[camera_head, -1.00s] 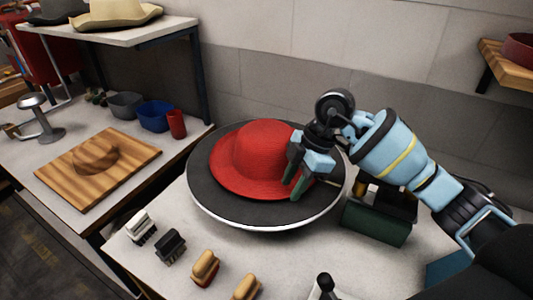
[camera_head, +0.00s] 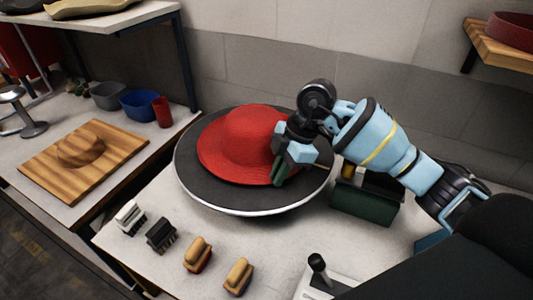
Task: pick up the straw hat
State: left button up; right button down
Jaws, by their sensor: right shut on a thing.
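A red hat (camera_head: 245,140) with a rounded crown and a wide brim sits on a dark round plate with a pale rim (camera_head: 215,198). It looks like the straw hat, though its weave is hard to make out. My right gripper (camera_head: 279,172) reaches in from the right, pointing down at the hat's right side, and its green fingers are shut on the brim there. The gripper hides part of that edge. The hat appears level and still on or very close to the plate. My left gripper is not in view.
Several brushes (camera_head: 198,254) lie along the table's front. A dark green box (camera_head: 364,204) stands right of the plate. A wooden board (camera_head: 84,160), bowls (camera_head: 140,105) and a red cup (camera_head: 162,111) are on the left table. Tan hats (camera_head: 90,7) lie on the shelf above.

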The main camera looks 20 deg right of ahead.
jog(key=shift+r, duration=0.15)
